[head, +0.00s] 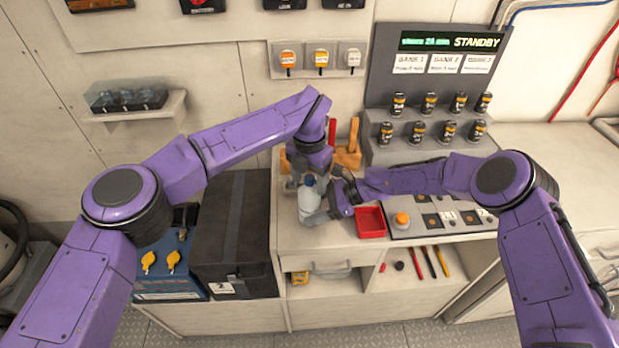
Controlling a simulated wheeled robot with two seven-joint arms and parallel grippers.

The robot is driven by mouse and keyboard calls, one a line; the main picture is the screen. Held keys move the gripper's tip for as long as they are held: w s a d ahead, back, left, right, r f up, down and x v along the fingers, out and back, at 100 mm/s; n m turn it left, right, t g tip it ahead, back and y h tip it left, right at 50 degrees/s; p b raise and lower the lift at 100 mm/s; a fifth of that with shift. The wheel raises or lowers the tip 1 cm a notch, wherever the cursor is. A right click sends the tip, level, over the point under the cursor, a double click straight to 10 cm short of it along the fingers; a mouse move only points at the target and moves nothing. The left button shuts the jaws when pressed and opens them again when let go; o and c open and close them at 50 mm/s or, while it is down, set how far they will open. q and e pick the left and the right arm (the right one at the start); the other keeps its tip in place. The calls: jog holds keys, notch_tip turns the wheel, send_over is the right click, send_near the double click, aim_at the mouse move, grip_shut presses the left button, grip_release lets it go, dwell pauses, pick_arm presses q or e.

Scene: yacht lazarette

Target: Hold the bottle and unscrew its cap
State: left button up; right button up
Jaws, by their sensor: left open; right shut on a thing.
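The bottle (309,202) is pale grey-white with a blue cap (309,181) and stands on the bench left of the red tray. My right gripper (321,207) comes in from the right and is shut on the bottle's body. My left gripper (304,178) points down from above, open, with its fingers close around the cap. I cannot tell whether they touch it. The arms hide part of the bottle's right side.
A red tray (370,223) sits just right of the bottle. A control panel with an orange button (402,219) lies farther right. A rack of several dark cans (429,103) stands behind, and a black box (232,235) stands left of the bench.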

pick_arm(q)
jog(key=shift+r, duration=4.05)
pick_arm(e)
jog(key=o, duration=1)
